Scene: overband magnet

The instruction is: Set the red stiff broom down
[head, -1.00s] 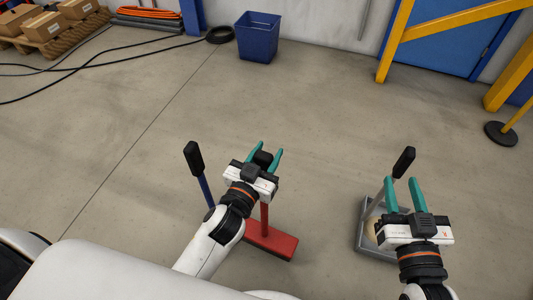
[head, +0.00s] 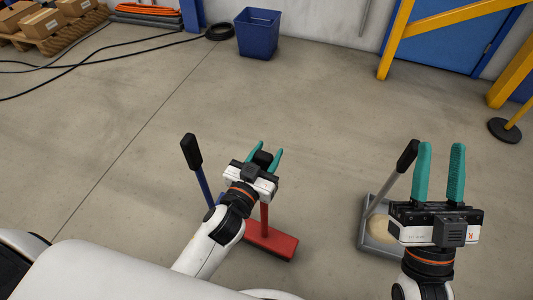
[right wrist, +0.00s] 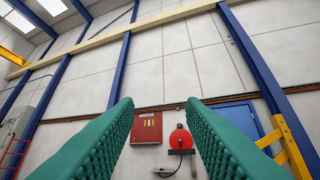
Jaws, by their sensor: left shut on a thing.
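The red stiff broom has a red block head (head: 270,241) and a red handle with a black top, upright in the head view. My left gripper (head: 264,156) is shut on the handle just below its black end. My forearm hides part of the broom, and I cannot tell whether the head touches the floor. My right gripper (head: 440,147) is open and empty to the right, fingers pointing up the picture; its spread green fingers also show in the right wrist view (right wrist: 160,105).
A blue-handled tool with a black grip (head: 192,152) stands left of the broom, partly behind my arm. A grey pan (head: 366,243) with pale material and a long handle is by my right gripper. A blue bin (head: 258,37) stands farther back. The middle floor is clear.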

